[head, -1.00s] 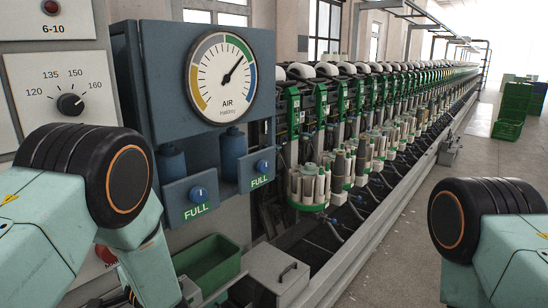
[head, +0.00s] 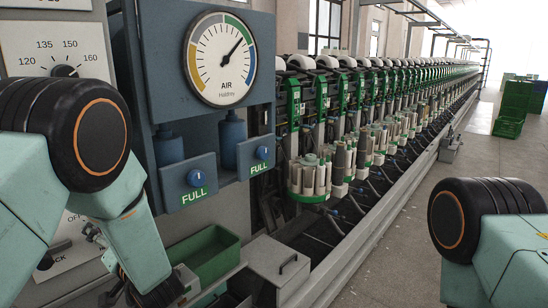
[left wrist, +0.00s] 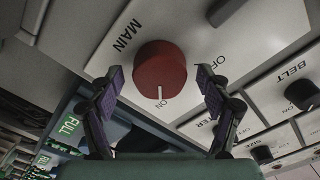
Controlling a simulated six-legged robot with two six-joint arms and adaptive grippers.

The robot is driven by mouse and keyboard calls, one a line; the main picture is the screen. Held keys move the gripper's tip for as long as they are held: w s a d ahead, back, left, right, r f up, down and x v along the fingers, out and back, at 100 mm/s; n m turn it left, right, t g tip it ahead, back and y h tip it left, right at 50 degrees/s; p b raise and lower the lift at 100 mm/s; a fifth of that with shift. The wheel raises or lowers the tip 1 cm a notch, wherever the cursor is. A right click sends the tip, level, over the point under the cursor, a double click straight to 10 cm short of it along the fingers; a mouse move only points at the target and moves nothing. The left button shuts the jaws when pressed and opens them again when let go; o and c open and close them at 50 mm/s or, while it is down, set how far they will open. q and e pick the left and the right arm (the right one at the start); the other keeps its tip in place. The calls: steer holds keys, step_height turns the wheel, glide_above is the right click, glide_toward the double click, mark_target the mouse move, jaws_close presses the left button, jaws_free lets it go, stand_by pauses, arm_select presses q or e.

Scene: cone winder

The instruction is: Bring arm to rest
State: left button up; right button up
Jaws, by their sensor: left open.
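My left arm (head: 130,220) comes in from the left in the head view and reaches down in front of the control panel. In the left wrist view my left gripper (left wrist: 160,78) is open, its two purple-padded fingers spread. The red MAIN knob (left wrist: 161,65) shows between and beyond the fingertips, with a gap on both sides. Its white mark points at ON. The arm hides this knob in the head view. My right arm (head: 480,230) is at the right edge over the floor; its gripper is out of view.
A blue-grey cabinet carries an air gauge (head: 221,58) and two FULL boxes (head: 189,181). Below stand a green bin (head: 207,255) and a grey lidded box (head: 277,265). The winder row (head: 340,150) runs back.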

arm_select(q)
steer(key=n+b, duration=0.5)
steer(key=n, duration=0.1)
steer(key=n+b, duration=0.3)
steer(key=shift+s+d+b, duration=0.35)
steer(key=shift+d, duration=0.05)
stand_by(0.6)
